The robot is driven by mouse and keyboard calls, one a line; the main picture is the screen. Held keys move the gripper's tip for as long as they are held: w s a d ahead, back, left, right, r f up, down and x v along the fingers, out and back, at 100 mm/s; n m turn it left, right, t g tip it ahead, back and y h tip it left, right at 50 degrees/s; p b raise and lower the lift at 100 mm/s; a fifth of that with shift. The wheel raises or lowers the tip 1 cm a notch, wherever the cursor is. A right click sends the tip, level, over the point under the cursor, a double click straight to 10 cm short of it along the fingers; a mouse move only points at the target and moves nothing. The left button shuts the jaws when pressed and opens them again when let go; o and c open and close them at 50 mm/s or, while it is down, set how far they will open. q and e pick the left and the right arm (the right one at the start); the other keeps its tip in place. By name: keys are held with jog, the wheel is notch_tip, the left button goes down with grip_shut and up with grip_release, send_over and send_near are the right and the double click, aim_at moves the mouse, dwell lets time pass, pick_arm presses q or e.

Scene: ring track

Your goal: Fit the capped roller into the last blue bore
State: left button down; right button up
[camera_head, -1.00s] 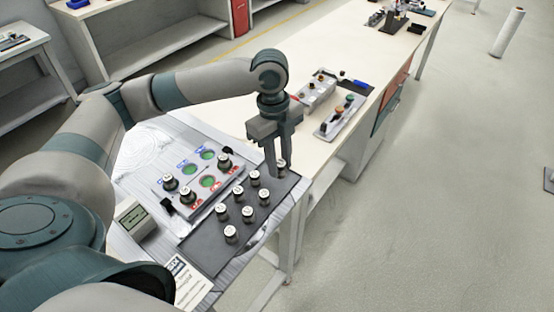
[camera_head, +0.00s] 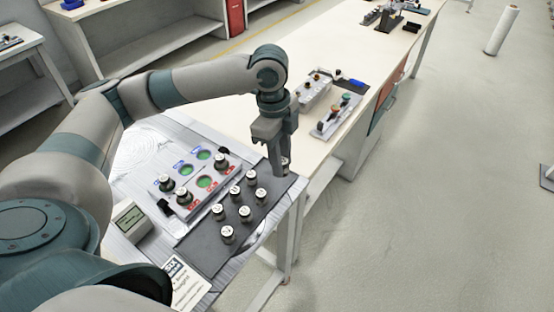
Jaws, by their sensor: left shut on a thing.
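My left gripper (camera_head: 279,170) points down at the far right corner of the dark tray (camera_head: 201,256). It is shut on a capped roller (camera_head: 286,162), partly hidden by the fingers; I cannot tell whether it is lifted. Several other white-capped rollers stand upright on the tray, one of them the near roller (camera_head: 227,236). The bore block (camera_head: 215,192) lies left of the tray. In its blue-marked row, the near bore holds a roller (camera_head: 166,183); the middle bore (camera_head: 186,170) and far bore (camera_head: 204,155) show green and empty. My right gripper is out of view.
In the red-marked row, the middle bore (camera_head: 204,182) is empty and both end bores hold rollers. A small display box (camera_head: 130,217) and a printed card (camera_head: 184,284) lie nearby.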

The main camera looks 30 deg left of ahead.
pick_arm(q)
jog(key=n, duration=0.1)
jog(key=d+r+n, duration=0.1)
jog(key=n, duration=0.1)
jog(key=d+n, duration=0.1)
jog(key=shift+r+t, duration=0.3)
jog(key=shift+s+d+r+n+t+y+b, duration=0.2)
jog(key=shift+d+r+n, duration=0.5)
jog(key=shift+n, duration=1.55)
jog(key=shift+s+d+r+n+t+y+b, duration=0.2)
jog(key=shift+d+r+n, duration=0.5)
jog(key=shift+n, duration=1.6)
jog(key=shift+w+d+r+n+y+b, duration=0.25)
jog(key=shift+d+r+n, duration=0.45)
jog(key=shift+n, duration=1.55)
jog(key=shift+s+a+r, duration=0.1)
jog(key=shift+s+a, duration=0.1)
